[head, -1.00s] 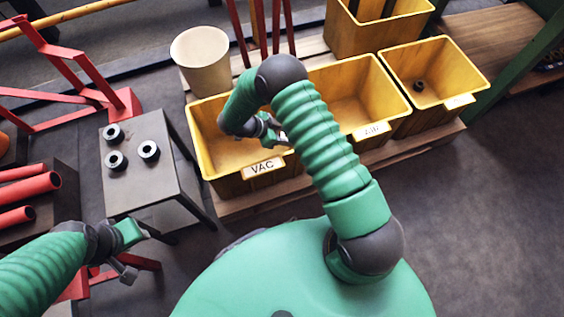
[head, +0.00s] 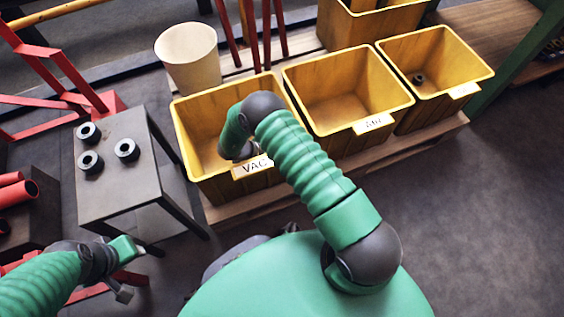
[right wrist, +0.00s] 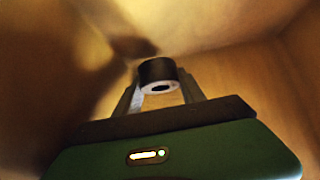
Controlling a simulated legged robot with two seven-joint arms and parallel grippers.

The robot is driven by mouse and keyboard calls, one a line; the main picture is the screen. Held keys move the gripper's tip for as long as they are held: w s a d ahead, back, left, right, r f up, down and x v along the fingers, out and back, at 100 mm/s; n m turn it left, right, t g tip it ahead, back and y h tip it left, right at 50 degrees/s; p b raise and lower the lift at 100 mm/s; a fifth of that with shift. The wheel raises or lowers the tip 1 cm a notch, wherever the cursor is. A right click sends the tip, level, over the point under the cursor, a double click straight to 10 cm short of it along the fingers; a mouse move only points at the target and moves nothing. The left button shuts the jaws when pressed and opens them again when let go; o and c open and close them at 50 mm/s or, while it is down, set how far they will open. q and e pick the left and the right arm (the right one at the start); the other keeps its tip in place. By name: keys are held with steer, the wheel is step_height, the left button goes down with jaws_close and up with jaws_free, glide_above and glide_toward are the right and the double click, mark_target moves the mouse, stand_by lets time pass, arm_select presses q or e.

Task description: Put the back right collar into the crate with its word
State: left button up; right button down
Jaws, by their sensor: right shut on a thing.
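A dark collar with a pale end ring (right wrist: 158,88) is held between the fingers of my right gripper (right wrist: 160,92) in the right wrist view, inside a yellow crate. No word on it can be read. In the head view my right arm reaches down into the yellow crate labelled VAC (head: 187,140); the fingers and the collar are hidden there. Three dark collars stand on the grey table, at back left (head: 88,132), front left (head: 90,162) and right (head: 126,150). My left gripper (head: 134,271) is open and empty near the table's front.
A middle yellow crate (head: 345,95) looks empty; its label is hard to read. The right yellow crate (head: 440,60) holds a small dark collar (head: 418,79). A cream bin (head: 188,58) stands behind the VAC crate. Red pipes (head: 20,195) lie at the left.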

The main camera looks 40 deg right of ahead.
step_height(320, 180, down, 3)
steer(key=shift+f+b, duration=0.2)
steer(key=shift+b, duration=0.45)
steer(key=shift+f, duration=0.3)
steer(key=c, duration=0.7)
jaws_free()
